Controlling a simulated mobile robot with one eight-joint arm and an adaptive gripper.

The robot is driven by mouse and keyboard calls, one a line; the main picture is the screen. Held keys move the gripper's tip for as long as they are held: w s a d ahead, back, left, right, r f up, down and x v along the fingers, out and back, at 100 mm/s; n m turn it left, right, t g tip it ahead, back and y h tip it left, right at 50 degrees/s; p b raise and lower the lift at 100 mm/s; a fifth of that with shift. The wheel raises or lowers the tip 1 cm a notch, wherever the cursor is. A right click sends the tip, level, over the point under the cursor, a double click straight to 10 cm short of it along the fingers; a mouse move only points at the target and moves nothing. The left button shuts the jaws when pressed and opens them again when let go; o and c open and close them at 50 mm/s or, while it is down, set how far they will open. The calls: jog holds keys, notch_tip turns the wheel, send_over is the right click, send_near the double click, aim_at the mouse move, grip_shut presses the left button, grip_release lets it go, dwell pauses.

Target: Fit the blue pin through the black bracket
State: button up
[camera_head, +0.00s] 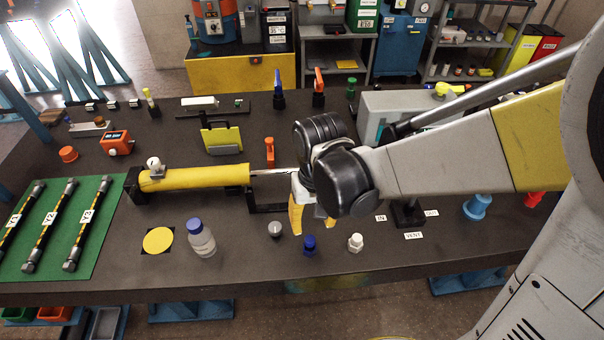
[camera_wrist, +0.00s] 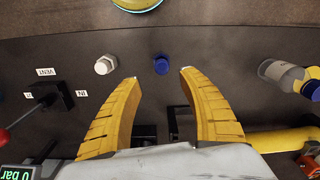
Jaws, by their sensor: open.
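A blue pin (camera_head: 277,78) stands upright in a dark holder at the back of the bench. My gripper (camera_head: 313,222) is open and points down over the middle of the bench, far in front of that pin. Its two yellow fingers also show in the wrist view (camera_wrist: 160,78), spread apart with nothing held between them. A black bracket (camera_head: 253,196) sits by the rod end of the yellow cylinder. My gripper and wrist hide its right part. In the wrist view, black bracket parts (camera_wrist: 145,133) show low between the fingers.
A yellow cylinder (camera_head: 195,178) lies left of my gripper. A blue cap (camera_head: 309,243), a white fitting (camera_head: 356,242), a grey knob (camera_head: 275,229) and a bottle (camera_head: 201,238) stand near the front edge. An orange pin (camera_head: 318,82) stands right of the blue one.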

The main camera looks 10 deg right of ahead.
aim_at(310, 239)
jog(key=f+b, duration=0.1)
jog(key=f, duration=0.1)
jog(key=f+b, duration=0.1)
jog(key=f, duration=0.2)
jog(key=f+b, duration=0.1)
jog(key=f, duration=0.2)
jog(key=shift+a+f, duration=0.25)
jog(key=shift+s, duration=0.1)
jog(key=shift+r, duration=0.1)
jog(key=shift+c, duration=0.4)
grip_shut()
